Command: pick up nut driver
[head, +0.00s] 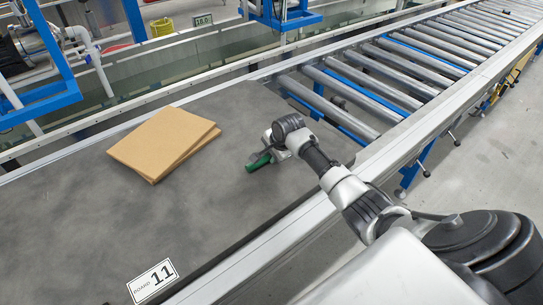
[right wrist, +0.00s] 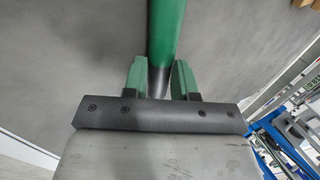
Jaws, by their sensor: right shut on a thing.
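The nut driver shows in the head view as a small green handle (head: 259,162) at the grey table surface, at the end of my right arm. In the right wrist view its green, rounded handle (right wrist: 167,40) runs up out of the top of the picture, with a darker part between the fingers. My right gripper (right wrist: 160,80) has its two green fingers on either side of the tool and is shut on it. In the head view the right gripper (head: 268,155) is low over the table. The tool's far end is hidden. My left gripper does not show.
Flat brown cardboard pieces (head: 165,142) lie stacked on the table left of the gripper. A roller conveyor (head: 400,70) continues to the upper right. Blue frames (head: 45,100) stand behind. The table's middle is bare.

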